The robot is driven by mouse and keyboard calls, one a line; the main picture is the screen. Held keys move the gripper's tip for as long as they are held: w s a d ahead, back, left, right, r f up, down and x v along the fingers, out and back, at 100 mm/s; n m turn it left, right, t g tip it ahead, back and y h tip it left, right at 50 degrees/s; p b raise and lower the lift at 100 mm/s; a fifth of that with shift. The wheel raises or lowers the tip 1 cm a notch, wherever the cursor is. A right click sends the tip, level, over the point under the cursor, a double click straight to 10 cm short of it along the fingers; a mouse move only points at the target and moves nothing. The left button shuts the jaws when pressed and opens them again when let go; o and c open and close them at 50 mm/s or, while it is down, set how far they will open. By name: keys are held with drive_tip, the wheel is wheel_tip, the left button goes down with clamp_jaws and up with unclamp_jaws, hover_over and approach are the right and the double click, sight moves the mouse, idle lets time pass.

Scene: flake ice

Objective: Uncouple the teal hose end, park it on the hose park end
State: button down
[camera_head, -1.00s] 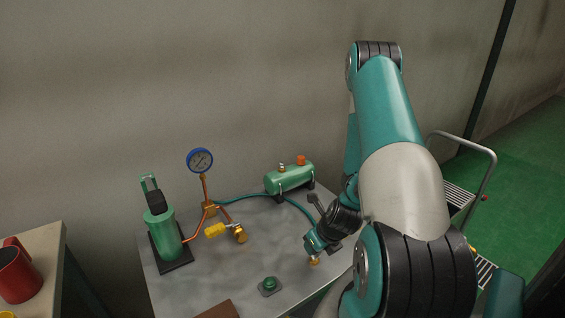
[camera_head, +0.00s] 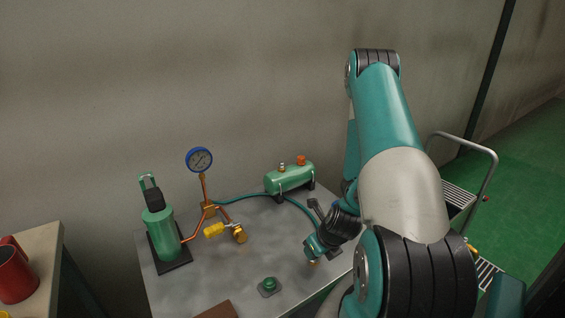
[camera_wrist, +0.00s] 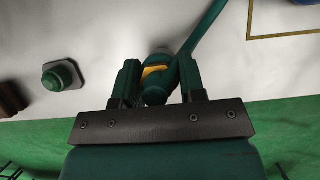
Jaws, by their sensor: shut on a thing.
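The teal hose (camera_head: 300,207) runs from the green tank across the grey table to my gripper (camera_head: 313,250), at the table's right front. In the wrist view, my gripper (camera_wrist: 158,80) is shut on the teal hose end (camera_wrist: 155,93), with a finger on each side. The hose (camera_wrist: 205,30) leads away to the upper right there. A yellow-orange part (camera_wrist: 153,71) shows beside the hose end between the fingers. Whether the end is seated on something is hidden. I cannot clearly pick out the hose park.
A green domed knob (camera_head: 269,284) on a square base stands left of my gripper. A green tank (camera_head: 289,178), a blue gauge (camera_head: 199,160), a yellow-handled valve (camera_head: 215,230) and a green cylinder (camera_head: 160,233) stand farther back or left. A brown block (camera_head: 217,309) lies at the front.

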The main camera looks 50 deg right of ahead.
drive_tip(key=shift+f, duration=0.2)
drive_tip(key=c, duration=0.6)
unclamp_jaws()
drive_tip(key=shift+r, duration=0.1)
drive_tip(key=shift+p+v, duration=3.55)
drive_tip(key=shift+v, duration=0.4)
